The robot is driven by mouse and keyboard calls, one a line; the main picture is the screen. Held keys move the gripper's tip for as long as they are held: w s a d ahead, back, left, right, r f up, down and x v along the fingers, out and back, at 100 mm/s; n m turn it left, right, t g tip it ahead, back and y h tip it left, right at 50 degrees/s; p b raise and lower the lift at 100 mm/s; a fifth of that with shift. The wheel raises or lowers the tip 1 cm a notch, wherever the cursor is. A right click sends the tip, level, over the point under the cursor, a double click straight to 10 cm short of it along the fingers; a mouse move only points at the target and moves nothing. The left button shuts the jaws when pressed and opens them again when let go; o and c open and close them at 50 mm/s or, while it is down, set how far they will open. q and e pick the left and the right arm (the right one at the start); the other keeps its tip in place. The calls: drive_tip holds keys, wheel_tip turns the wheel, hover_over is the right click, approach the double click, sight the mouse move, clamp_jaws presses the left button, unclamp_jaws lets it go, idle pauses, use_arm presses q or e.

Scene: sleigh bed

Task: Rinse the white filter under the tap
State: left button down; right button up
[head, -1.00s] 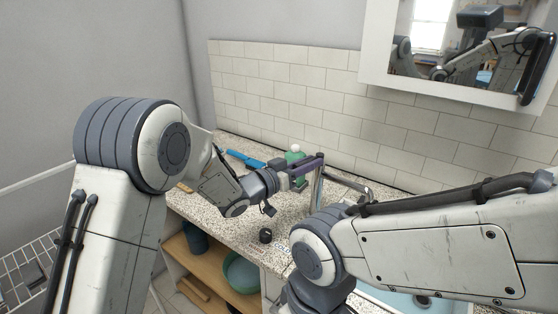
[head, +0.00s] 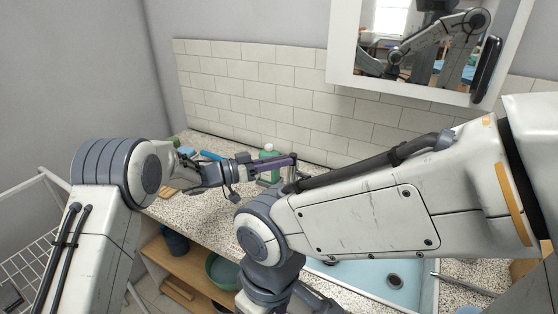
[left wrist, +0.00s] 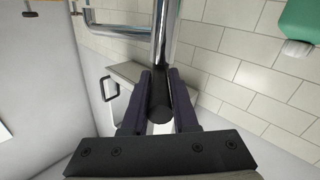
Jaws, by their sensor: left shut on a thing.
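My left gripper (head: 280,162) is at the top of the chrome tap. In the left wrist view, the fingers of my left gripper (left wrist: 160,98) lie on either side of a black cylindrical end piece (left wrist: 160,108) of the chrome tap (left wrist: 164,40) and are shut on it. That view appears upside down, with the tap's spout (left wrist: 118,31) going off to the left. My right arm hides most of the tap in the head view, and its gripper is out of the picture. I cannot make out the white filter in either view.
A light blue sink basin (head: 370,290) is set in the speckled counter (head: 190,222) beneath my right arm. A green bottle with a white cap (head: 268,155) stands behind my left gripper. A teal bowl (head: 222,270) sits on the shelf below. A tiled wall (head: 260,100) closes the back.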

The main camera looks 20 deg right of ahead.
use_arm(q)
drive_tip(key=c, duration=0.7)
unclamp_jaws()
drive_tip(key=a, duration=0.3)
drive_tip(key=a+b, duration=0.1)
drive_tip(key=a, duration=0.3)
drive_tip(key=s+a+b, duration=0.1)
drive_tip(key=a, duration=0.2)
drive_tip(key=shift+a, duration=0.2)
